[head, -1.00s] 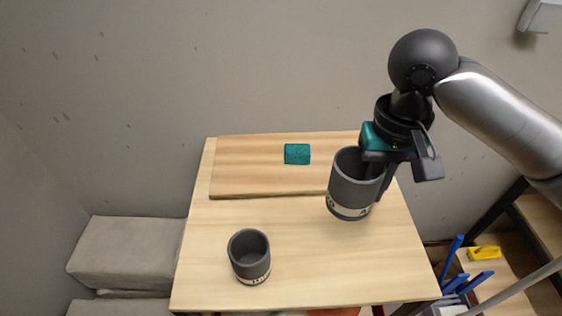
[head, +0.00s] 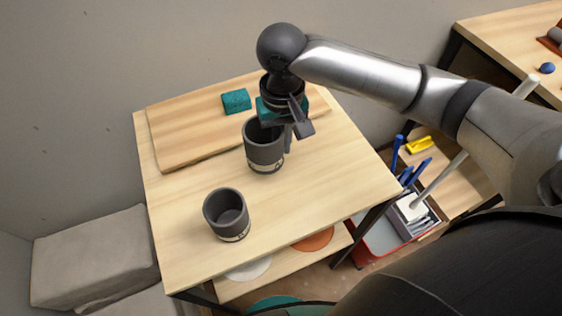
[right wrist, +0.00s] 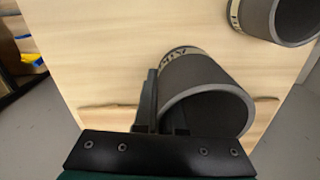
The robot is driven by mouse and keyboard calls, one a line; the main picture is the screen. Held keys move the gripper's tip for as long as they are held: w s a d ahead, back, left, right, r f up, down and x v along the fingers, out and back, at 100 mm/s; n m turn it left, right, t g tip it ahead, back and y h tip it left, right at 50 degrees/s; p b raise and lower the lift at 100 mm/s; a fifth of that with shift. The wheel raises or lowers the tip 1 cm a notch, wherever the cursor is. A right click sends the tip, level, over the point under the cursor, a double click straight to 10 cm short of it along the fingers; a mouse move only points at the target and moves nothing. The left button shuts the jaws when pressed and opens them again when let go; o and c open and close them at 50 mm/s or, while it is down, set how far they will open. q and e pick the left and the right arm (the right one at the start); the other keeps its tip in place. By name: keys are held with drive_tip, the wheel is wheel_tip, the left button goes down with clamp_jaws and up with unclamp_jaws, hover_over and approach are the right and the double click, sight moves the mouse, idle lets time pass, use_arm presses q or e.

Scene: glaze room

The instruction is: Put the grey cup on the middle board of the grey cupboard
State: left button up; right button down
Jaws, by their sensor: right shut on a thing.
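A dark grey cup (head: 265,150) with a pale lettered band is in my right gripper (head: 284,136), upright over the wooden table (head: 300,205). The right gripper is shut on the cup's wall near its rim, on the right side in the head view. A second, similar grey cup (head: 226,215) stands on the table nearer the front, apart from the held one. I cannot make out a grey cupboard in these frames. My left gripper is not in view.
A wooden board (head: 185,135) lies at the table's back, with a teal block (head: 236,101) on it. A lower shelf holds a white plate (head: 248,269) and an orange plate (head: 313,240). A bin of blue-handled tools (head: 412,215) stands at right. A grey padded block (head: 95,255) is at left.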

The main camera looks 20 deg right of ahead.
wheel_tip(320, 180, down, 6)
drive_tip(key=shift+f+b, duration=0.15)
drive_tip(key=shift+b, duration=0.6)
drive_tip(key=c, duration=1.4)
unclamp_jaws()
drive_tip(key=shift+f, duration=0.1)
drive_tip(key=shift+c, duration=0.2)
drive_tip(key=o, duration=0.4)
drive_tip(key=shift+o, duration=0.2)
